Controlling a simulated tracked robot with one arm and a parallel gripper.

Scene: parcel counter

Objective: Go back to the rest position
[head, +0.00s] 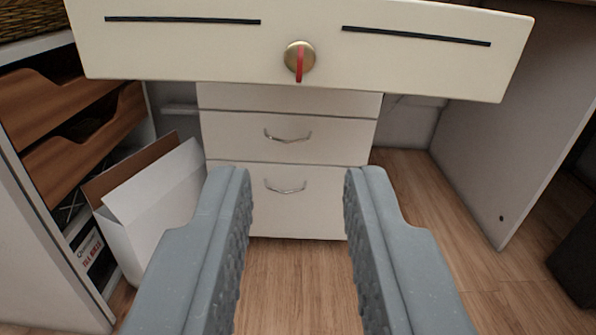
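My gripper (298,190) is in the lower middle of the head view. Its two grey fingers stand wide apart, with nothing between them. Beyond them is a white drawer unit (290,200) with two silver handles. Above the fingers is a cream box-like front (200,48) with two black slots. A brass round knob (299,56) with a red pointer, which points down, sits at its middle. The fingers are apart from all of these.
A shelf with wooden trays (75,140) stands at the left. A white open carton (160,205) leans beside it. A white panel (505,130) stands at the right, with a dark object (577,255) at the right edge. Bare wood floor (300,290) shows between.

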